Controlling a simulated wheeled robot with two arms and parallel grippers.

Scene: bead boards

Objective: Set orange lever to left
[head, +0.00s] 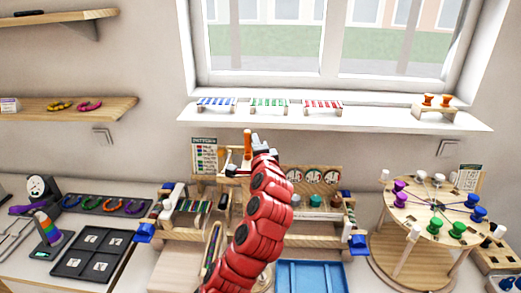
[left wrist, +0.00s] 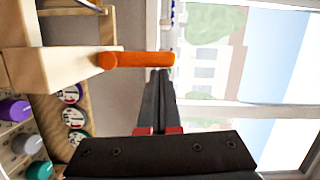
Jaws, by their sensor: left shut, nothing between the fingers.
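The orange lever (head: 247,143) stands roughly upright on a light wooden block at the back of the wooden bead board (head: 190,238). In the left wrist view, the orange lever (left wrist: 135,60) reaches out from its wooden mount (left wrist: 60,68). My left gripper (head: 256,140) is just right of the lever in the head view. In the left wrist view, the shut, empty fingertips (left wrist: 160,74) lie right beside the lever's free end; I cannot tell if they touch it. My red left arm hides the middle of the board. My right gripper is out of view.
A pattern card (head: 205,155) stands left of the lever. Round dials (head: 315,176) and coloured knobs are to the right. A round peg table (head: 410,225) stands farther right, a blue tray (head: 312,277) in front. The window sill (head: 360,122) is behind.

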